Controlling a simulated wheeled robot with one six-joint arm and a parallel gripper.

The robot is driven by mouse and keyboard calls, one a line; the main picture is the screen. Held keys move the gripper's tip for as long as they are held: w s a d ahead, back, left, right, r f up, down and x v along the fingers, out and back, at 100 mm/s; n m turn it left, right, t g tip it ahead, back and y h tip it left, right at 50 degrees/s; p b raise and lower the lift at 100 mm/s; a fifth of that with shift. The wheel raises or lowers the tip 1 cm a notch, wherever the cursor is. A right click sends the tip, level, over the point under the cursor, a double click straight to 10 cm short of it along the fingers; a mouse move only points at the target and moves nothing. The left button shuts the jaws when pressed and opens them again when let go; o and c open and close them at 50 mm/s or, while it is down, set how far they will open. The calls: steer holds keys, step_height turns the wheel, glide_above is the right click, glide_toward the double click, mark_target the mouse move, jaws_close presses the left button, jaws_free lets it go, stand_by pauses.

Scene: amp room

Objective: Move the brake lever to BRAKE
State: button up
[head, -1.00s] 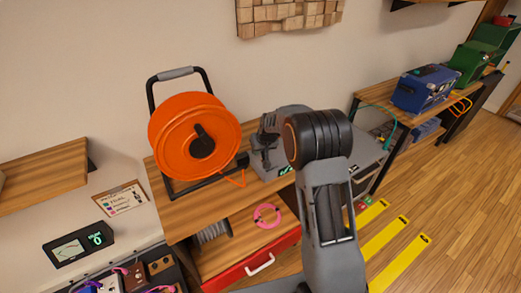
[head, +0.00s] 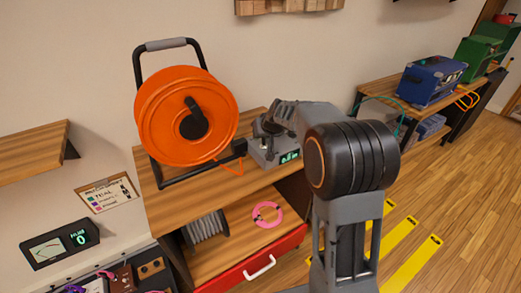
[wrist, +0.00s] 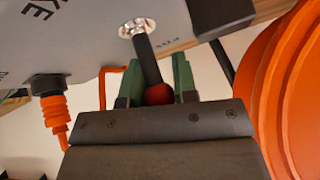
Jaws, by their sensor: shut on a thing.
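The brake lever (wrist: 150,62) is a dark rod with a red ball knob (wrist: 159,93). It comes out of a round metal collar on a grey box (wrist: 95,25), whose printed lettering is partly cut off. My gripper (wrist: 159,85) is shut on the lever at its knob, with a green finger on each side. In the head view the grey box (head: 262,161) with a green display sits on the wooden bench, right of the orange reel (head: 160,115). My gripper (head: 266,126) is over this box there; the lever cannot be made out.
The reel stands close beside my gripper, at right in the wrist view (wrist: 295,100). An orange cable (wrist: 54,115) plugs into the box. A lower shelf holds a pink coil (head: 267,222). A red drawer (head: 275,262) is below. Open floor lies to the right.

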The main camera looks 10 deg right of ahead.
steer(key=shift+s+d+f+t+y+b, duration=0.2)
steer(key=shift+t+b, duration=0.45)
steer(key=shift+b, duration=2.35)
steer(key=shift+s+a+f+t+y+b, duration=0.1)
steer(key=shift+s+t+y+b, duration=0.4)
steer(key=shift+b, duration=2.45)
steer(key=shift+s+d+f+t+b, duration=0.15)
steer(key=shift+t+b, duration=0.7)
steer(key=shift+b, duration=2.15)
steer(key=t+b, duration=0.1)
steer(key=b, duration=0.2)
steer(key=shift+s+r+b, duration=0.1)
steer(key=shift+r+b, duration=0.2)
steer(key=shift+b, duration=0.05)
steer(key=shift+r+b, duration=0.1)
steer(key=shift+b, duration=0.3)
steer(key=shift+s+r+t+b, duration=0.1)
steer(key=shift+r+t+b, duration=0.2)
steer(key=shift+b, duration=0.2)
steer(key=o, duration=0.9)
steer(key=shift+d, duration=0.1)
steer(key=p+v, duration=0.2)
steer(key=v, duration=1.1)
steer(key=shift+s+d, duration=0.25)
steer(key=shift+s, duration=0.15)
